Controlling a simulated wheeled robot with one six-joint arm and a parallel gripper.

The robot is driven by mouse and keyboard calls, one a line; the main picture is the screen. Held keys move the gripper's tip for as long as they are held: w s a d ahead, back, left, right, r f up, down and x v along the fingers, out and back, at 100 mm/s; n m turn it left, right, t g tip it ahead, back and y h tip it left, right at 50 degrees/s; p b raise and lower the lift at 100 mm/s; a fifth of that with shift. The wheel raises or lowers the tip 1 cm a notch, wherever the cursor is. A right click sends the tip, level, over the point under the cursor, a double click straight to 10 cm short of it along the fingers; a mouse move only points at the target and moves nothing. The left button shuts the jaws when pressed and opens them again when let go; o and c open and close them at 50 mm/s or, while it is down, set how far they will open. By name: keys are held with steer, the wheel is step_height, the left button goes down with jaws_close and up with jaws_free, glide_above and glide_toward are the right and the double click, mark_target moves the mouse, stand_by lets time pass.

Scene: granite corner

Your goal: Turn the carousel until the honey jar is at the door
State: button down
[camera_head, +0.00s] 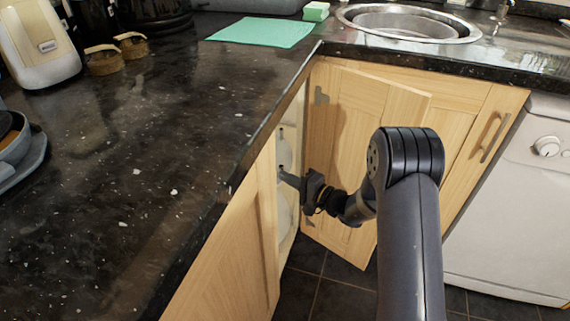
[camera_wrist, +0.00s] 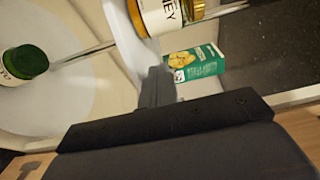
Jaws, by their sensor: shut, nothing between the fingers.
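In the wrist view, the honey jar (camera_wrist: 158,14), with a white label ending in "EY" and gold edges, is cut off by the top edge. The carousel (camera_wrist: 75,97) is a pale round shelf with a thin metal pole (camera_wrist: 88,54). A jar with a dark green lid (camera_wrist: 27,60) is at the left, and a green box with a yellow picture (camera_wrist: 197,64) is right of centre. My gripper (camera_wrist: 157,85) is shut and empty, its fingertips below the honey jar in the picture. In the head view my gripper (camera_head: 286,179) reaches into the cabinet opening; the carousel's contents are mostly hidden there.
The wooden cabinet door (camera_head: 365,110) stands open to the right of the opening. The dark granite counter (camera_head: 130,180) overhangs the cabinet at the left. A white appliance (camera_head: 520,200) is at the right. Dark floor tiles (camera_head: 325,287) lie below.

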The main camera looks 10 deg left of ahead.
mark_target(278, 179)
steer(key=shift+p+x, duration=0.4)
steer(key=shift+x, duration=1.45)
steer(key=shift+w+d+f+n+g+b, duration=0.1)
steer(key=shift+w+d+n+g+b, duration=0.1)
steer(key=shift+w+b, duration=0.2)
steer(key=shift+w+d+n+g+b, duration=0.1)
steer(key=shift+w+d+g+b, duration=0.15)
steer(key=shift+w, duration=0.3)
steer(key=shift+w+d+n+g+y+b, duration=0.2)
steer(key=shift+w+n+g+y+b, duration=0.25)
steer(key=shift+w, duration=0.45)
steer(key=s+b+v, duration=0.1)
steer(key=b+v, duration=0.2)
steer(key=v, duration=0.7)
steer(key=shift+s+a, duration=0.1)
